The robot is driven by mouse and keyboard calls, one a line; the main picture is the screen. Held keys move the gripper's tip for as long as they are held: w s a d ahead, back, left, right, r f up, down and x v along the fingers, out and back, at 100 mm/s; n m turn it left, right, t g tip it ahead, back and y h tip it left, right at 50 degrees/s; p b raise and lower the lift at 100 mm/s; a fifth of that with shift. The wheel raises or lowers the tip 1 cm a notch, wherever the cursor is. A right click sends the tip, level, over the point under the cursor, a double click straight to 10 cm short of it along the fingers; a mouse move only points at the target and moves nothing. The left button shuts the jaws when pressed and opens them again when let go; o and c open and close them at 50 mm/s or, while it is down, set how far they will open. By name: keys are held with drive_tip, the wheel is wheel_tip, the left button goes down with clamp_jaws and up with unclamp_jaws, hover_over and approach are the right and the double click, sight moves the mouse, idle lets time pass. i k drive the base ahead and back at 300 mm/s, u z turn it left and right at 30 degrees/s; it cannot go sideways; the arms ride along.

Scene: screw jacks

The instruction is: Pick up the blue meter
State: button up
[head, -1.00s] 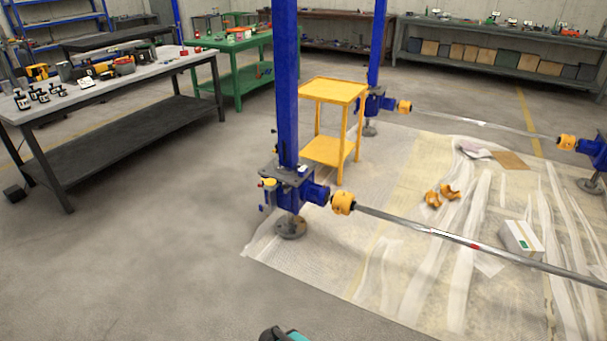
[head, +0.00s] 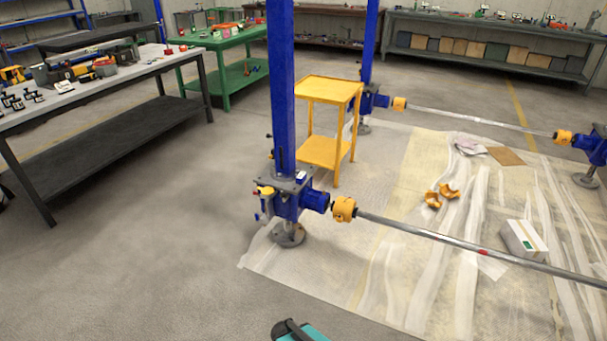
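I cannot pick out the blue meter with certainty. A small white and blue item (head: 301,177) sits on the top plate of the near blue screw jack (head: 285,203); it is too small to identify. Small yellow, red and blue parts (head: 264,196) show at the left side of this jack. My gripper is not recognisable in view. A teal and black piece (head: 299,331) shows at the bottom edge, mostly cut off; I cannot tell whether it is part of me.
A yellow cart (head: 322,145) stands behind the near jack. A long shaft (head: 455,247) runs right from its coupling above the sheeted floor. A grey workbench (head: 98,93) with tools is at left. The concrete floor at front left is clear.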

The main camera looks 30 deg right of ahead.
sight(300, 180)
drive_tip(key=z, duration=0.2)
drive_tip(key=i, duration=1.35)
drive_tip(key=u, duration=0.4)
